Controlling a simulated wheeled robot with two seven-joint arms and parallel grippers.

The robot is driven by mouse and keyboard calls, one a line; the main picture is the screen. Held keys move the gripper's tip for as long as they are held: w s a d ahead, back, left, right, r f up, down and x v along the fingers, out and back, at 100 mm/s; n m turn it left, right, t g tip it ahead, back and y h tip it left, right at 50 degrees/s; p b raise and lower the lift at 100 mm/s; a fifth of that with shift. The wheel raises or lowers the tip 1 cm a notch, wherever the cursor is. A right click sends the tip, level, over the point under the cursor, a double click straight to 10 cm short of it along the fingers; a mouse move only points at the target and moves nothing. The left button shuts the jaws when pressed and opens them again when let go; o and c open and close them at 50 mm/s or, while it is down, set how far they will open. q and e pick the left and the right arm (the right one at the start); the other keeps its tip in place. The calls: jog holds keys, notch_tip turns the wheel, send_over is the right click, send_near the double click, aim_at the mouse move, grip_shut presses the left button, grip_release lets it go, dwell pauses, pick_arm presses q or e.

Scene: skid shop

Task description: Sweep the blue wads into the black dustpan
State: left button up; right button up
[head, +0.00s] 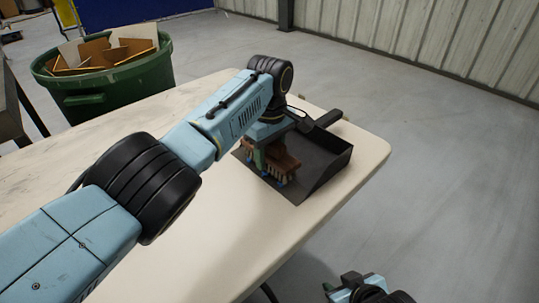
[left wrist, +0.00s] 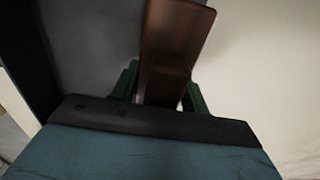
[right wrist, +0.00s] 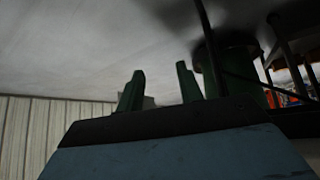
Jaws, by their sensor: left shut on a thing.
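The black dustpan (head: 325,160) lies on the table near its right end, its handle (head: 329,118) pointing to the back. My left gripper (head: 262,155) is shut on a brown wooden brush (head: 284,160), which also shows between the green fingers in the left wrist view (left wrist: 172,50). The brush stands bristles down over the dustpan's front part. Small blue wads (head: 281,182) show at the foot of the bristles, on the pan; others may be hidden behind the brush and arm. My right gripper (right wrist: 158,88) is open and empty, low beside the table.
The cream table (head: 215,240) is bare in front of the dustpan, and its right edge is close to the pan. A green bin (head: 115,92) with cardboard stands behind the table at the left. Open grey floor (head: 440,170) lies to the right.

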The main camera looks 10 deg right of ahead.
pick_arm(q)
jog(key=shift+d+b, duration=0.1)
jog(key=shift+b, duration=0.65)
jog(key=shift+d+b, duration=0.1)
jog(key=shift+b, duration=0.55)
pick_arm(e)
notch_tip(320, 180, up, 8)
jog(key=a+t, duration=0.1)
jog(key=t, duration=0.1)
jog(key=shift+w+a+y, duration=0.25)
jog(key=shift+a+y, duration=0.05)
jog(key=shift+a, duration=0.1)
pick_arm(q)
jog(key=shift+r, duration=0.1)
